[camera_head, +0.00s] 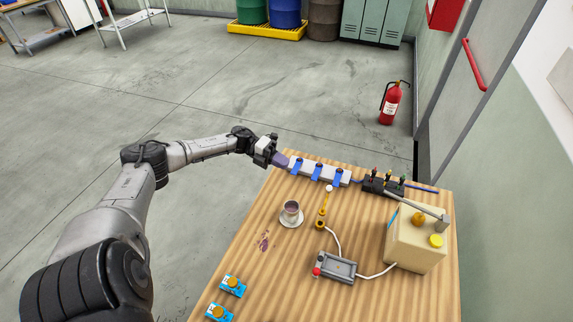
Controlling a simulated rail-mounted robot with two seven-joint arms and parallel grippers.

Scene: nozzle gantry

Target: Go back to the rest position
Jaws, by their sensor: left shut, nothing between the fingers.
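My left arm reaches in from the left, and its gripper (279,160) is at the far left corner of the wooden table (262,262). The gripper is shut and small in the view. It is close to the left end of a white bar with blue straps (319,173). I cannot tell whether the fingertips touch the bar. My right gripper is not in view.
The table holds a cup on a saucer (291,213), a yellow-handled tool (322,217), a grey control box (334,267), a beige machine (414,240), a dark rack (383,184) and blue packs (232,285). A fire extinguisher (391,103) stands beyond.

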